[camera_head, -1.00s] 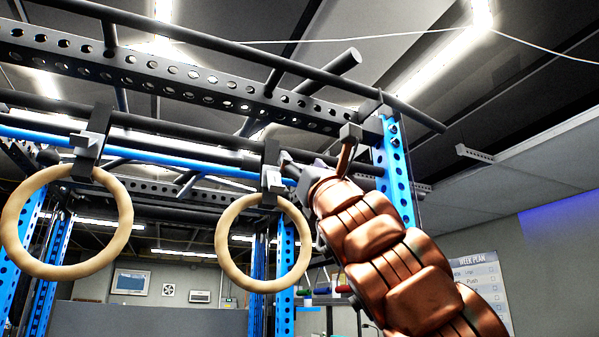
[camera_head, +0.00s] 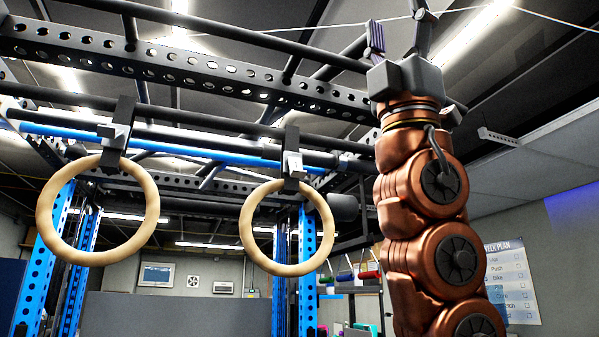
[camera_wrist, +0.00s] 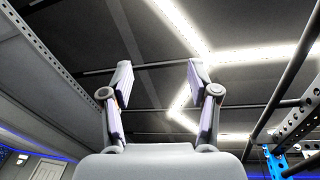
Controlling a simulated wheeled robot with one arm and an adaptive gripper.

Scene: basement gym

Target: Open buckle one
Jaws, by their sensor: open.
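Two wooden gym rings hang from black straps on the rack's bar in the head view, a left ring (camera_head: 97,210) and a right ring (camera_head: 287,228). A pale grey buckle (camera_head: 115,135) sits on the left strap, and another buckle (camera_head: 293,163) sits on the right strap. Which one is buckle one I cannot tell. My gripper (camera_head: 400,35) is open and empty, pointing up, to the right of and above both buckles. In the wrist view, my gripper (camera_wrist: 160,85) has its fingers spread toward the ceiling, with nothing between them. No buckle shows there.
A blue and black rack with perforated beams (camera_head: 200,70) spans the left and middle. A blue bar (camera_head: 200,148) runs beside the straps. A week plan poster (camera_head: 512,280) hangs at right. Ceiling lights are above; open air lies around my gripper.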

